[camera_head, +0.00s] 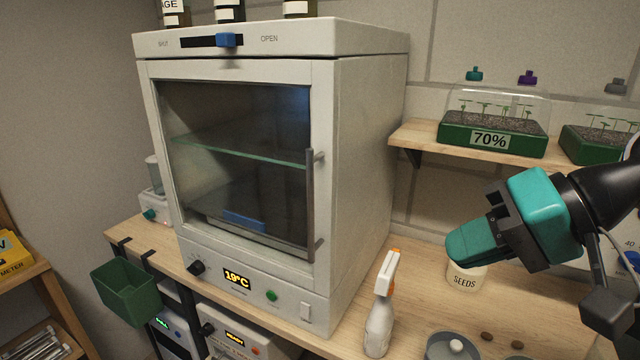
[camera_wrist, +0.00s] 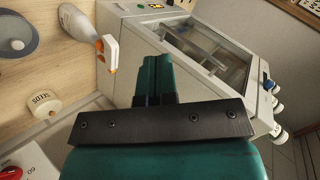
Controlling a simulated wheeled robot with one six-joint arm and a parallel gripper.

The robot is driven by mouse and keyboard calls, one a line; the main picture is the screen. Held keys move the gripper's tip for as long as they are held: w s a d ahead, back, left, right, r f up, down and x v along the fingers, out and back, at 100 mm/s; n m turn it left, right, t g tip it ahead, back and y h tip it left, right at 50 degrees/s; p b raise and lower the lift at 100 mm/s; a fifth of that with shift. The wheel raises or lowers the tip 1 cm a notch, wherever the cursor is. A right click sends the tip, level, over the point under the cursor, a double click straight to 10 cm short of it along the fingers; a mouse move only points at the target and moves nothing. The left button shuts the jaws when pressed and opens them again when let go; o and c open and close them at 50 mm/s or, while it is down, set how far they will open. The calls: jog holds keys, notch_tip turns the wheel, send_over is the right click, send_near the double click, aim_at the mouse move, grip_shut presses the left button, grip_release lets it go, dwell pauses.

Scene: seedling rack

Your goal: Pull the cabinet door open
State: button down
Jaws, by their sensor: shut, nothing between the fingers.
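The cabinet (camera_head: 365,150) is a pale box on the wooden bench, and it also shows in the wrist view (camera_wrist: 145,35). Its glass door (camera_head: 240,160) appears shut. A dark vertical handle (camera_head: 310,205) runs along the door's right side. My teal gripper (camera_head: 462,248) is shut and empty, to the right of the cabinet and apart from the handle. Its fingers also show in the wrist view (camera_wrist: 153,75).
A spray bottle (camera_head: 380,310) stands on the bench in front of the cabinet's right side. A SEEDS pot (camera_head: 466,277) is below my gripper. A shelf (camera_head: 425,140) holds domed seedling trays at right. A green bin (camera_head: 125,292) hangs at the bench's left edge.

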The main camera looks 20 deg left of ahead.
jog(key=w+a+r+m+g+y+p, duration=0.15)
jog(key=w+a+m+y, duration=0.25)
jog(key=w+a+y, duration=0.45)
jog(key=a+h+p, duration=0.1)
jog(key=a+p, duration=0.3)
jog(key=a, duration=0.6)
jog(key=shift+f, duration=0.3)
jog(key=shift+s+a, duration=0.15)
